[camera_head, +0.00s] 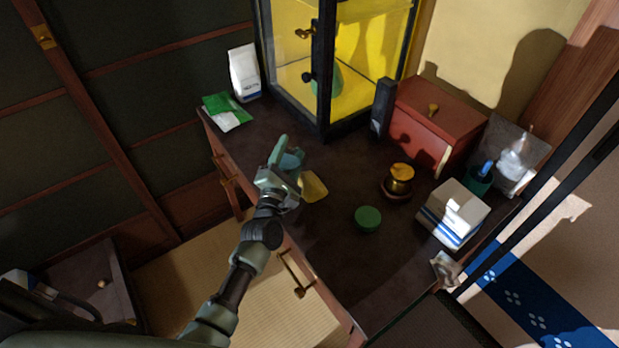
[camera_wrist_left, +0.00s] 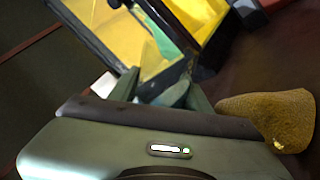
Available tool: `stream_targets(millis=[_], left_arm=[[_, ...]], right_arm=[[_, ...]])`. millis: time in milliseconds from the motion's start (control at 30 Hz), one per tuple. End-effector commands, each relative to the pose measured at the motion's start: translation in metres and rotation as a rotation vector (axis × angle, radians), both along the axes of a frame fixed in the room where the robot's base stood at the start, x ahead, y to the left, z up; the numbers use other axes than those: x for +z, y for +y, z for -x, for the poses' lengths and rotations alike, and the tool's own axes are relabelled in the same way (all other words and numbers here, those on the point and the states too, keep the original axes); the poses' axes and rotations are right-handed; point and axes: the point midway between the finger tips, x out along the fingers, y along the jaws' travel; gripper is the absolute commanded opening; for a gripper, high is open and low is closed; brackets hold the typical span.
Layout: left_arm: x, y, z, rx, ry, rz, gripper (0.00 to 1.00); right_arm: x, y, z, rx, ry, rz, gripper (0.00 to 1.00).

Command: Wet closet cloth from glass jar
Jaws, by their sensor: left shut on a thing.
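My left gripper (camera_head: 282,163) is over the left part of the dark desk, shut on a bluish, glassy thing (camera_head: 291,161) that looks like the glass jar. In the left wrist view the fingers (camera_wrist_left: 163,92) close around this pale teal thing (camera_wrist_left: 175,95); the gripper body hides its lower part. A round green lid (camera_head: 367,218) lies on the desk further right. My right gripper is not in view.
A black-framed glass cabinet (camera_head: 324,60) with a yellow interior stands behind. A brass pot (camera_head: 400,178), red drawer box (camera_head: 433,125), white box (camera_head: 456,212) and dark green cup (camera_head: 479,181) stand right. A white bag (camera_head: 243,73) and green packet (camera_head: 225,110) are back left. Mid-desk is partly clear.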

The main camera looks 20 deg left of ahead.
Motion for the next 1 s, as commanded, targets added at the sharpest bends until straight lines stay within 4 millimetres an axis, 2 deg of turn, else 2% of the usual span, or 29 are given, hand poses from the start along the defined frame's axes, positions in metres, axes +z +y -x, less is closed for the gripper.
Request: stream_targets(millis=[1000], left_arm=[[0.0041, 0.0002, 0.0, 0.001, -0.002, -0.062, 0.0]], right_arm=[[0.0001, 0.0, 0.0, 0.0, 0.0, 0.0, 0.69]])
